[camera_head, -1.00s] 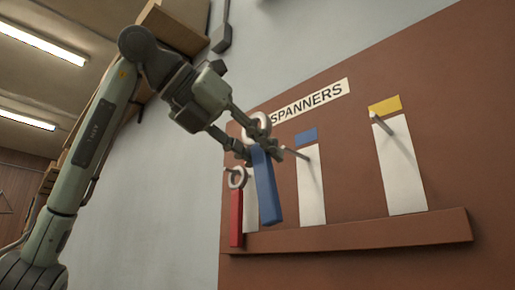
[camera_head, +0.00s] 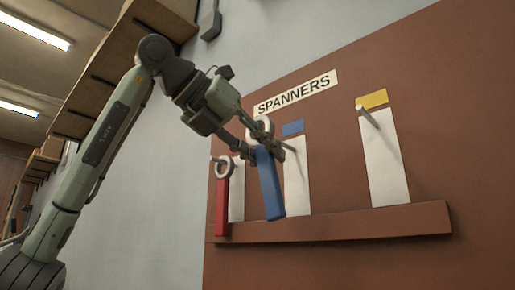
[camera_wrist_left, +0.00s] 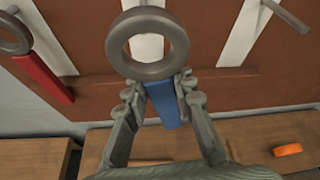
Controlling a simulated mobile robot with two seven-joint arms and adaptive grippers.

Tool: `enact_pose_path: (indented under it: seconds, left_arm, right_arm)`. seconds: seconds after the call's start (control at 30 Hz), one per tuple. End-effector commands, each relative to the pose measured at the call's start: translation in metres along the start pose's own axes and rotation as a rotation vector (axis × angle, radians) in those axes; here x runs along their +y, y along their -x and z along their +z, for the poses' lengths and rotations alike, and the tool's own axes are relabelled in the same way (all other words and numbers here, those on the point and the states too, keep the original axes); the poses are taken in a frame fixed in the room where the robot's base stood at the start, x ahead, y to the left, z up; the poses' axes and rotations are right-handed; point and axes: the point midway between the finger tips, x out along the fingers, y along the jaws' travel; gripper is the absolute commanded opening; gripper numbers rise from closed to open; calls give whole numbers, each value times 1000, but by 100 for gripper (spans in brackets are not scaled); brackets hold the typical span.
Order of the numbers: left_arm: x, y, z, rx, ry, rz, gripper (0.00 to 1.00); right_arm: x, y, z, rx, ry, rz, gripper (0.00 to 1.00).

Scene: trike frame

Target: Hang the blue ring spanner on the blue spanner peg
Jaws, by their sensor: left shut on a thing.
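The blue ring spanner (camera_head: 270,188) has a grey ring (camera_head: 260,128) at the top and a blue handle hanging down, slightly tilted. My left gripper (camera_head: 263,152) is shut on it just below the ring. In the left wrist view the grey ring (camera_wrist_left: 147,74) stands above my left gripper (camera_wrist_left: 160,88), with the blue handle (camera_wrist_left: 163,103) between the fingers. The blue spanner peg (camera_head: 290,148) sticks out below the blue label (camera_head: 293,127), just right of the ring. I cannot tell whether they touch. In the wrist view a white strip shows through the ring. My right gripper is not in view.
A red spanner (camera_head: 222,205) hangs on the left peg, close beside the blue handle. The yellow-label peg (camera_head: 367,115) is bare, to the right. A brown ledge (camera_head: 340,226) runs below the strips. An orange object (camera_wrist_left: 287,149) lies on a wooden surface.

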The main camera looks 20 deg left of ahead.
Motion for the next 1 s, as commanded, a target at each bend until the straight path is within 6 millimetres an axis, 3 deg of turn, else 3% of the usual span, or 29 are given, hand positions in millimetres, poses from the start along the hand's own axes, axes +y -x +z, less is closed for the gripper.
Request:
enact_pose_path:
  seconds: [1.0]
  left_arm:
    - [0, -57, 22, -1, 1, -1, 0]
  right_arm:
    - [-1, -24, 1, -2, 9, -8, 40]
